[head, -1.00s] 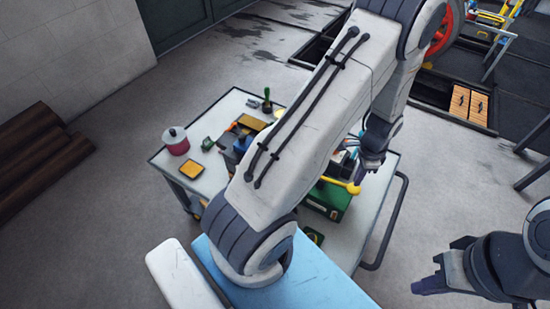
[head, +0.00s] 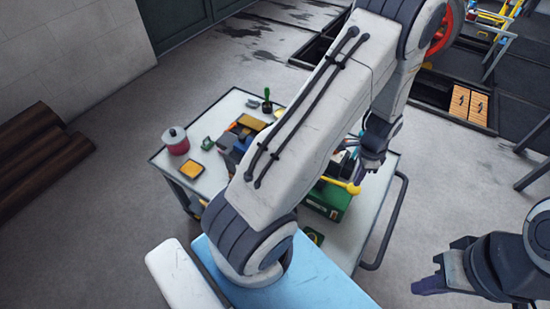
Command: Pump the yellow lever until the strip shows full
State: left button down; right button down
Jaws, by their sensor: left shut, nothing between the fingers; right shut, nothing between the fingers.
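The yellow lever (head: 344,185) sits on a green box (head: 328,201) on the cart. It slants to the right and ends in a rounded knob at the box's upper right side. My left gripper (head: 361,178) is shut and empty, pointing down right at the knob. I cannot tell whether it touches it. My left arm crosses the view and hides part of the cart and the box's left side. I cannot make out the strip. My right gripper (head: 428,287) is shut and empty, low at the right, over the floor and apart from the cart.
The cart (head: 226,112) has a dark rim and a handrail (head: 392,220) at its right. On it stand a red pot with a grey lid (head: 176,142), a yellow-topped square (head: 191,169) and several tools.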

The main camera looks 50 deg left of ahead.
aim_at(353, 188)
pick_arm(q)
jog(key=shift+f, duration=0.15)
jog(key=shift+f+b, duration=2)
jog(key=shift+f, duration=0.8)
notch_tip(353, 188, up, 6)
jog(key=p, duration=0.5)
jog(key=shift+f, duration=0.1)
jog(key=shift+f+b, duration=2.1)
jog(key=shift+f, duration=0.85)
jog(key=shift+r, duration=0.1)
notch_tip(353, 188, up, 6)
jog(key=p, duration=0.5)
